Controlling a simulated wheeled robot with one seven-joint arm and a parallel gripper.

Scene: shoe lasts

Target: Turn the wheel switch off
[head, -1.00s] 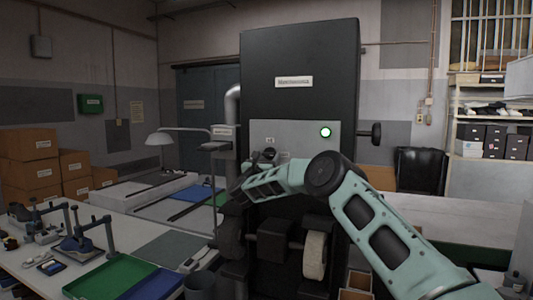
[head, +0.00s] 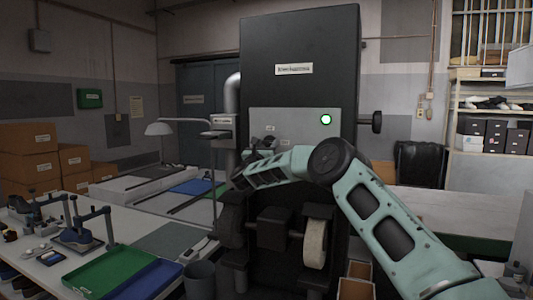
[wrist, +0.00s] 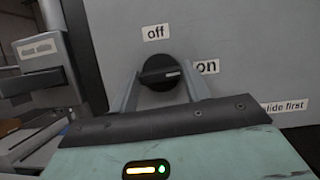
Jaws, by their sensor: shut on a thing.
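The wheel switch (wrist: 158,72) is a round black knob on a grey panel, in the upper middle of the wrist view. A light mark on its grip bar points right, towards the "on" label (wrist: 207,67). The "off" label (wrist: 155,32) is above the knob. My gripper (wrist: 160,78) has one grey finger on each side of the knob and is shut on it. In the head view the switch is small and dark on the machine panel (head: 300,122), and my fingers are hard to make out there.
The panel's green lamp (head: 326,119) is lit. A grey box (wrist: 45,70) stands close left of the panel. A grinding wheel (head: 315,243) sits low on the machine. Left, a workbench holds a green tray (head: 105,272) and shoe lasts.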

